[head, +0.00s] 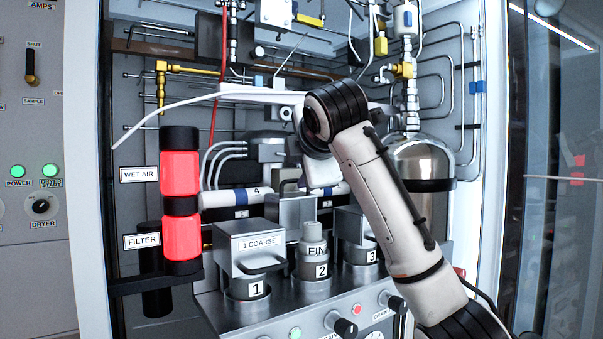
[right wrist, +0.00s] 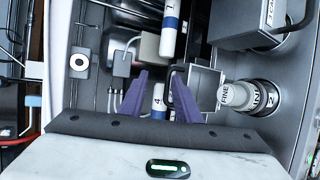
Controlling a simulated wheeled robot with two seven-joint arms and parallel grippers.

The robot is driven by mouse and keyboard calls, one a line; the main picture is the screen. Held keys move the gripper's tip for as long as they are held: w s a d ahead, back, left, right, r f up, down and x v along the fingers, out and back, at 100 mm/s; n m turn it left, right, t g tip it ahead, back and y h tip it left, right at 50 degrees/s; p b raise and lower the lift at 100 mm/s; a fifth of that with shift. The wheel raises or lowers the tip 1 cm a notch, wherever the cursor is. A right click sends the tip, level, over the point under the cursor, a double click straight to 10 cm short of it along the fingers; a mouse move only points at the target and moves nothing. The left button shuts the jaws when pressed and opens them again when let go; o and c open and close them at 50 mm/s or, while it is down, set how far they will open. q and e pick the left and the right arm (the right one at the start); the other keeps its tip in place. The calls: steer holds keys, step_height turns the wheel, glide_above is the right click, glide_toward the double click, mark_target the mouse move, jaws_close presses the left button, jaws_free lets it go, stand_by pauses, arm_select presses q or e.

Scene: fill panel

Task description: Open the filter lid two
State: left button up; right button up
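Filter two (head: 313,268) stands uncovered in the middle of the front row, with its pale FINE cartridge (head: 314,240) upright in it. The cartridge also shows in the right wrist view (right wrist: 232,96). A grey box-shaped lid (head: 291,210), seemingly lid two, is tipped back behind the cartridge. Its hollow side shows in the right wrist view (right wrist: 206,84). My right gripper (right wrist: 160,74) is open beside the tipped lid, its purple fingers apart with no object seen gripped between them. In the head view, my arm hides its fingertips. My left gripper is not in view.
The 1 COARSE lid (head: 254,243) sits shut over filter one, left of filter two. Filter three (head: 362,255) is to the right, partly behind my right arm. A red cylinder (head: 181,205) stands at the left. Pipes and white-blue cylinders (head: 224,197) crowd the back.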

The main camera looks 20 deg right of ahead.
steer(key=shift+r, duration=0.2)
steer(key=b+v, duration=0.2)
steer(key=v, duration=0.8)
steer(key=shift+s+f, duration=0.15)
